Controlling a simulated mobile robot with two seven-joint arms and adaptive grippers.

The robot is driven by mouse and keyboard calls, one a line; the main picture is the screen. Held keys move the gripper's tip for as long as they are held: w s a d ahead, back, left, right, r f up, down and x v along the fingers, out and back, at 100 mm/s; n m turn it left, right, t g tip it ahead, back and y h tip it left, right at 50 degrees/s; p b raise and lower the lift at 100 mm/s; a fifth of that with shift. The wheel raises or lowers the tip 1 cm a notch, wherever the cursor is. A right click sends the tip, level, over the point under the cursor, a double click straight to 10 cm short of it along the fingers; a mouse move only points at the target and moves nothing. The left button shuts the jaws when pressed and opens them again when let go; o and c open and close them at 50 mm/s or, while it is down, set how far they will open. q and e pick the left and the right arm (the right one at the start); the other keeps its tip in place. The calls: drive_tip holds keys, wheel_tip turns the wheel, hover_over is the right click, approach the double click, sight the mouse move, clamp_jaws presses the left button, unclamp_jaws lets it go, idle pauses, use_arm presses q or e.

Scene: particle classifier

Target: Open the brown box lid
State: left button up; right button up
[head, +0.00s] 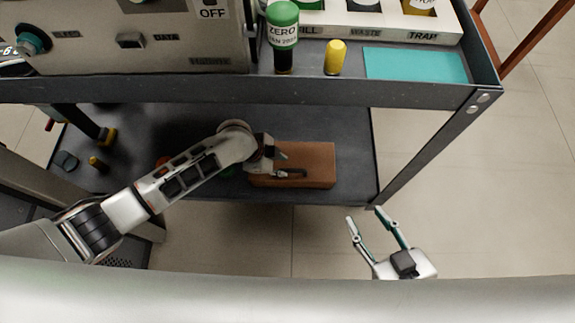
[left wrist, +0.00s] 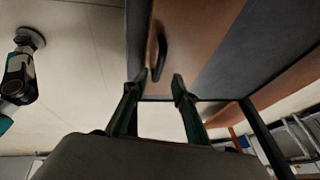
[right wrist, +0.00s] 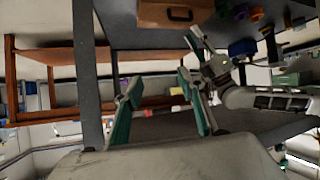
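The brown box (head: 318,158) sits on the cart's lower shelf with its lid down. A dark handle (head: 291,173) is on the side near me. My left gripper (head: 281,165) is at the box's left part, close to the handle. In the left wrist view its fingers (left wrist: 160,78) are spread, with the handle (left wrist: 158,48) just ahead of them and nothing visible between them. The right wrist view also shows the box (right wrist: 152,14). My right gripper (head: 364,214) is open and empty, in front of the cart and right of the box.
The cart's upper shelf (head: 330,94) overhangs the lower shelf (head: 345,125). A cart post (head: 430,145) stands right of the box. Several small items, including a yellow one (head: 96,162), lie on the lower shelf's left. The floor (head: 480,210) to the right is clear.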

sight(290, 170)
use_arm(q)
drive_tip(key=x, duration=0.1)
drive_tip(key=b+x, duration=0.1)
drive_tip(key=x, duration=0.2)
drive_tip(key=shift+s+f+b, duration=0.25)
drive_tip(key=shift+f+b, duration=0.1)
drive_tip(key=shift+f, duration=0.15)
drive_tip(key=shift+w+d+f, duration=0.25)
drive_tip(key=shift+f, duration=0.15)
drive_tip(key=shift+w+r, duration=0.1)
use_arm(e)
drive_tip(key=shift+w+a+r+m+t+y, duration=0.2)
drive_tip(key=shift+w+a+r, duration=0.1)
drive_tip(key=shift+a, duration=0.25)
drive_tip(key=shift+w+a+r+m+t+y, duration=0.1)
drive_tip(key=shift+w+a+r+m+y, duration=0.15)
drive_tip(key=shift+a, duration=0.3)
drive_tip(key=shift+r, duration=0.1)
use_arm(q)
clamp_jaws()
